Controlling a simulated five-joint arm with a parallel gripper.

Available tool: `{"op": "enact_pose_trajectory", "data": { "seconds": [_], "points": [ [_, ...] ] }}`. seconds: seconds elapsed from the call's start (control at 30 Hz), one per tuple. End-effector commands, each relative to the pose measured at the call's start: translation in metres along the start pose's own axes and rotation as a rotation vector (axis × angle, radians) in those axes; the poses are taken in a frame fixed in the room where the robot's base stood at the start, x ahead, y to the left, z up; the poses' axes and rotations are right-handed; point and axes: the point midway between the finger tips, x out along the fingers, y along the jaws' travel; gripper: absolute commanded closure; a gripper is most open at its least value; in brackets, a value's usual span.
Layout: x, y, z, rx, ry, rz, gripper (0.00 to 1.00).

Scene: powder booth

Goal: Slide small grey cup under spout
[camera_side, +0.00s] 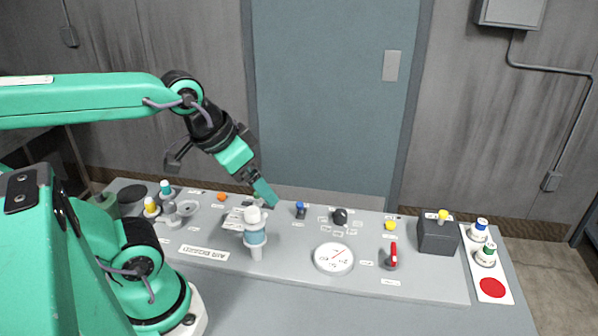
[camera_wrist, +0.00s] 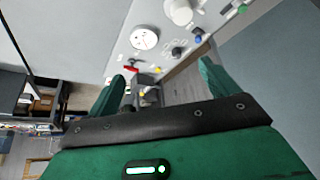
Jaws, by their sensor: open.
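A dispenser (camera_side: 254,234) with a white top, a blue band and a white spout below stands on the grey panel left of the gauge. A small grey cup-like piece (camera_side: 171,219) stands at the panel's left, beside a shallow grey dish; I cannot be sure that it is the cup. My gripper (camera_side: 264,190) is open and empty, above the back of the panel, behind the dispenser. In the wrist view my gripper (camera_wrist: 161,82) shows two green fingers spread apart with nothing between them. A white round part (camera_wrist: 178,12), probably the dispenser, shows at the top.
The panel carries a white gauge (camera_side: 333,258), a red lever (camera_side: 393,252), a blue knob (camera_side: 300,210) and a black knob (camera_side: 340,216). A dark box (camera_side: 438,236) and two bottles on a white strip (camera_side: 491,268) stand at the right. The table front is clear.

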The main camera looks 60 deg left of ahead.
Motion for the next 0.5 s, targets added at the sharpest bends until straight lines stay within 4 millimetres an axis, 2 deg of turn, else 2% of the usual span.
{"op": "enact_pose_trajectory", "data": {
  "seconds": [0.03, 0.07, 0.27, 0.4, 0.43, 0.5],
  "points": [
    [0.000, -0.001, 0.000, 0.001, -0.002, -0.002, 0.24],
    [0.001, -0.002, 0.000, 0.003, -0.004, -0.003, 0.29],
    [0.008, -0.015, -0.002, 0.049, -0.037, -0.027, 0.69],
    [0.018, -0.034, -0.003, 0.121, -0.088, -0.052, 0.96],
    [0.021, -0.039, -0.003, 0.139, -0.102, -0.056, 1.00],
    [0.027, -0.052, -0.002, 0.186, -0.136, -0.065, 1.00]
  ]
}}
